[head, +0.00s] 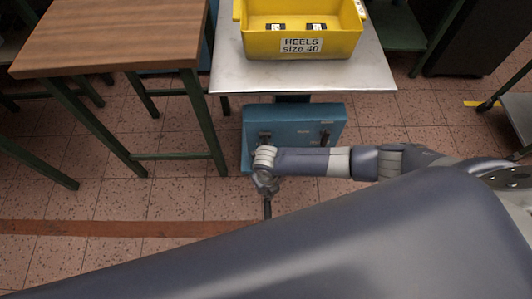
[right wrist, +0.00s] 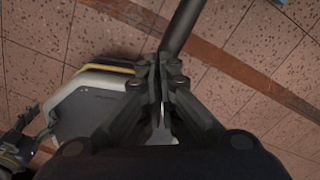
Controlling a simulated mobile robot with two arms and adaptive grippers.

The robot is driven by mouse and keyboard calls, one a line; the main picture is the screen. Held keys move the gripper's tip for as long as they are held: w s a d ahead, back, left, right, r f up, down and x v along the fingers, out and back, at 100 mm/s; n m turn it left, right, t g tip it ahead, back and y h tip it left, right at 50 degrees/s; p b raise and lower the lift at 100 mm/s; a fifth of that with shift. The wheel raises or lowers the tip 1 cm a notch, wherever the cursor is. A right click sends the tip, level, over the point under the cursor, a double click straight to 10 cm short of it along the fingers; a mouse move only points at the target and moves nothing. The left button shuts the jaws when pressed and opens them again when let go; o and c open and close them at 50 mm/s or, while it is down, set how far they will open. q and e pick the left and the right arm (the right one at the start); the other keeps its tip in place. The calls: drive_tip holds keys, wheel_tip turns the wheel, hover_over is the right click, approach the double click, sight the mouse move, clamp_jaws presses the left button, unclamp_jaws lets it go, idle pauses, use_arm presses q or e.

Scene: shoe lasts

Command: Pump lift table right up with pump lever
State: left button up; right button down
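The lift table has a grey metal top (head: 300,78) and a blue base (head: 334,112) on the floor in the head view. My right arm reaches in from the right, low in front of the base. My right gripper (head: 266,188) points down at the dark pump lever (head: 267,210). In the right wrist view my right gripper (right wrist: 160,65) has its fingers together around the end of the pump lever (right wrist: 185,22), a dark bar running up out of the frame. My left gripper does not show in the head view; a dark jointed part at the wrist view's lower left may be it.
A yellow crate (head: 297,44) labelled "HEELS size 40" stands on the lift table's top. A wooden table (head: 115,35) with green legs stands to the left. A dark trolley edge (head: 518,112) is at the right. The tiled floor at the left front is clear.

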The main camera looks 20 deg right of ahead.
drive_tip(key=f+b, duration=0.2)
drive_tip(key=f, duration=0.1)
drive_tip(key=shift+s, duration=0.4)
drive_tip(key=shift+f, duration=0.1)
drive_tip(key=r+p, duration=0.2)
drive_tip(key=r, duration=0.1)
drive_tip(key=w+r+p, duration=0.1)
drive_tip(key=r+p, duration=0.2)
drive_tip(key=shift+w+r, duration=0.1)
drive_tip(key=shift+w, duration=0.05)
use_arm(q)
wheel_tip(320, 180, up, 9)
drive_tip(key=p, duration=0.6)
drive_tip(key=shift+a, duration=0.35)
use_arm(e)
wheel_tip(320, 180, up, 8)
drive_tip(key=w, duration=0.1)
drive_tip(key=shift+w+d, duration=0.3)
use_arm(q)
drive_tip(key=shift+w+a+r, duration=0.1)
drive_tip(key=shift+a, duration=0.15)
